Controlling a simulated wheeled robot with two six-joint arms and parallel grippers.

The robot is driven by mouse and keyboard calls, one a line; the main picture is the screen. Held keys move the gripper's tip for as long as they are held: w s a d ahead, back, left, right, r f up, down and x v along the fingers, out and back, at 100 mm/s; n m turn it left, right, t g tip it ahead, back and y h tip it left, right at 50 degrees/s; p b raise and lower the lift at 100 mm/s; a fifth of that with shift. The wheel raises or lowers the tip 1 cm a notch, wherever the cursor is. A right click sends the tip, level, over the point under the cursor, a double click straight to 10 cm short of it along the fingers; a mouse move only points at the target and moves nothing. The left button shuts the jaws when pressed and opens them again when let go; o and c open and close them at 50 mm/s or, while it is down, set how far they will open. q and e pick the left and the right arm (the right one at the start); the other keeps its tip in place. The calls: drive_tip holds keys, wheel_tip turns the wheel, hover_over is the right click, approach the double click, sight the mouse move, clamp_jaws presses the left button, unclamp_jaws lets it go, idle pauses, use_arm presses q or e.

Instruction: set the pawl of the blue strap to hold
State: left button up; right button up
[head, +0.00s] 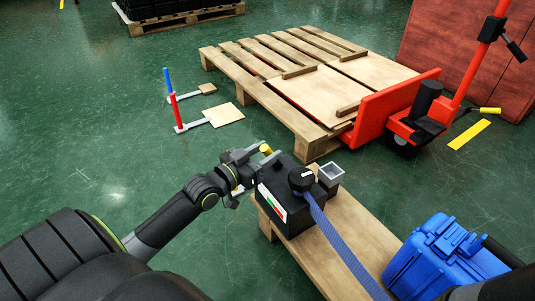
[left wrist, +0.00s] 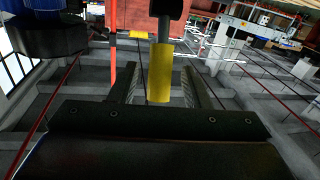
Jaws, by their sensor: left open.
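The blue strap (head: 345,247) runs from a black round spool (head: 301,179) on a black box (head: 287,212) down toward the bottom of the head view. A small lever with a yellow grip (head: 265,149) shows at the far left of the box; I cannot tell for sure that it is the pawl. My left gripper (head: 256,158) is beside it, open. In the left wrist view the yellow grip (left wrist: 160,72) stands between the two open fingers, with gaps on both sides. My right gripper is out of view.
The box sits on a wooden bench (head: 352,232). A grey square cup (head: 331,173) is beside the spool, and a blue case (head: 440,258) stands at the right. A wooden pallet (head: 225,58) and red pallet jack (head: 385,110) lie behind. Green floor at the left is mostly clear.

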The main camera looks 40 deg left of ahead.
use_arm(q)
drive_tip(key=shift+w+d, duration=0.1)
drive_tip(key=shift+w, duration=0.35)
clamp_jaws()
